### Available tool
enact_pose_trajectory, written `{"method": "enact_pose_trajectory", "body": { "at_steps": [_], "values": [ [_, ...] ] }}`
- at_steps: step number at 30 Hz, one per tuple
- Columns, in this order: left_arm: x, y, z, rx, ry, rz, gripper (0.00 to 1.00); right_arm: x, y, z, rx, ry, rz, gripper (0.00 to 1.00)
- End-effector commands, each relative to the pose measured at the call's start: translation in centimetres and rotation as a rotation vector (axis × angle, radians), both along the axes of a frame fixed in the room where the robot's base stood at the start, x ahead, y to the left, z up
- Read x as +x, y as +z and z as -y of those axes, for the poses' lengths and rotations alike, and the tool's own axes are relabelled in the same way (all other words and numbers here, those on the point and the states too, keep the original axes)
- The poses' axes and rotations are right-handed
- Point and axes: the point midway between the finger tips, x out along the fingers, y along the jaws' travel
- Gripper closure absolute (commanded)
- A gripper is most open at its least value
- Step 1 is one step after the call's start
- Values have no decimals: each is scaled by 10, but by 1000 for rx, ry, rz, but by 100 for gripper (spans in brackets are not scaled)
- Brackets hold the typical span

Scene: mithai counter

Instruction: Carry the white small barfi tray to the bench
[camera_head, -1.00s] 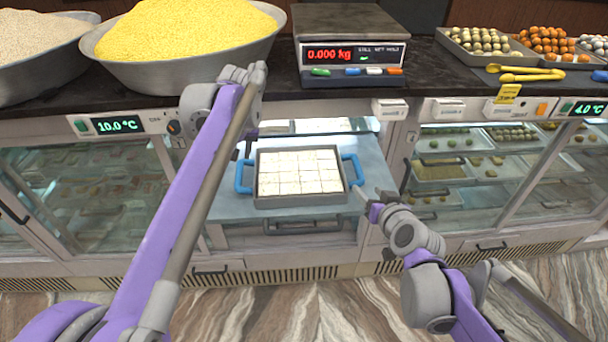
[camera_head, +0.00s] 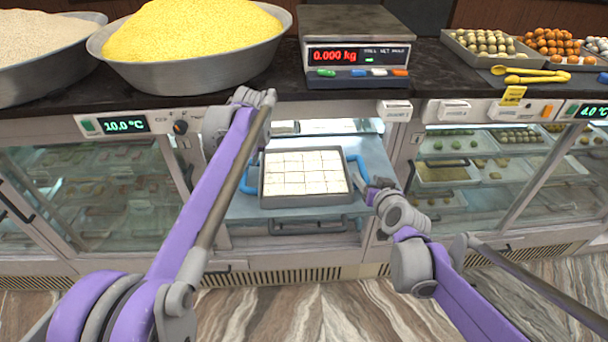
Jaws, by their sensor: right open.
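The small barfi tray (camera_head: 305,201) is a grey metal tray filled with white square pieces. It has a blue handle on each side and rests level on a pale blue surface (camera_head: 377,160) in an open bay of the counter. My right gripper (camera_head: 369,185) is open at the tray's right handle (camera_head: 359,165); I cannot tell whether it touches it. My left arm reaches across the tray's left side and partly covers the left handle (camera_head: 248,186). My left gripper is hidden behind that arm.
The dark countertop above holds a bowl of yellow grains (camera_head: 110,66), another bowl (camera_head: 30,72), a weighing scale (camera_head: 358,59) and sweet trays (camera_head: 487,58). Glass display cases flank the bay. The striped floor in front is clear.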

Motion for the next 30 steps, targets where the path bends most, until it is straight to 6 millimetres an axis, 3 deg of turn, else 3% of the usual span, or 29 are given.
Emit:
{"method": "enact_pose_trajectory", "body": {
  "at_steps": [3,9,20,27,30],
  "values": [
    [7,-17,-5,0,2,0,60,18,-8,-4,-1,0,0,40],
    [13,-34,-10,1,1,0,60,34,-14,-7,0,0,1,40],
    [14,-38,-10,0,0,0,60,38,-16,-8,-1,0,0,40],
    [14,-37,-10,0,0,0,100,37,-16,-8,0,0,0,80],
    [14,-37,-10,0,0,0,100,37,-16,-7,-1,-1,0,98]
  ]
}}
